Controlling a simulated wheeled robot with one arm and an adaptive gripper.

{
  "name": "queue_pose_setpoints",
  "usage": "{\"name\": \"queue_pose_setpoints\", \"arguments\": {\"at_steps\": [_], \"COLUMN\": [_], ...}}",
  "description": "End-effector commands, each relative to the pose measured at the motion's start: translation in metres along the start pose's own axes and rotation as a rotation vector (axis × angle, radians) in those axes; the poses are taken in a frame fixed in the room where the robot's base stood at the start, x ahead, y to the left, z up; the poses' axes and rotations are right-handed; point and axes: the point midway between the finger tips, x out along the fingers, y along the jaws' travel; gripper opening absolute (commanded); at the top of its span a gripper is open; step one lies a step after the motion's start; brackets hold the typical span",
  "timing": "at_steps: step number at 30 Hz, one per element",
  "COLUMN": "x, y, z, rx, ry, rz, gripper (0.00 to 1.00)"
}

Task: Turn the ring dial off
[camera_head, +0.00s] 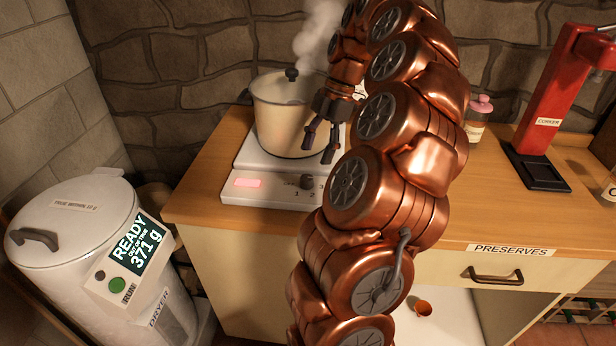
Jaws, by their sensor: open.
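The dial (306,182) is a small dark knob on the front of a white hot plate (236,187). The numbers 1 and 2 show below it, and a pink lit panel sits to its left. A cream pot (272,118) with a dark-knobbed lid stands on the plate, and steam rises behind it. My gripper (318,155) is open and empty, pointing down in front of the pot, above the dial and apart from it. My copper arm hides the right part of the hot plate.
The hot plate stands on a wooden counter (205,180) against a stone wall. A red corker (553,95) and a pink-topped jar (476,118) stand to the right. A white dryer (75,235) reading "READY" is at left. A drawer (500,270) labelled PRESERVES is below.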

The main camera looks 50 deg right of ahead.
Motion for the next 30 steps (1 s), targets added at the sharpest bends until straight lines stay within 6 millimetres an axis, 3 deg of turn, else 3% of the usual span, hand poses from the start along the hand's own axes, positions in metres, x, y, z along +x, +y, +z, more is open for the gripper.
{"name": "queue_pose_setpoints", "arguments": {"at_steps": [18, 30], "x": [0.059, 0.069], "y": [-0.001, 0.0], "z": [-0.002, -0.001], "rx": [0.0, 0.001], "ry": [0.003, 0.0], "rz": [-0.004, 0.002], "gripper": [0.59, 0.59]}}
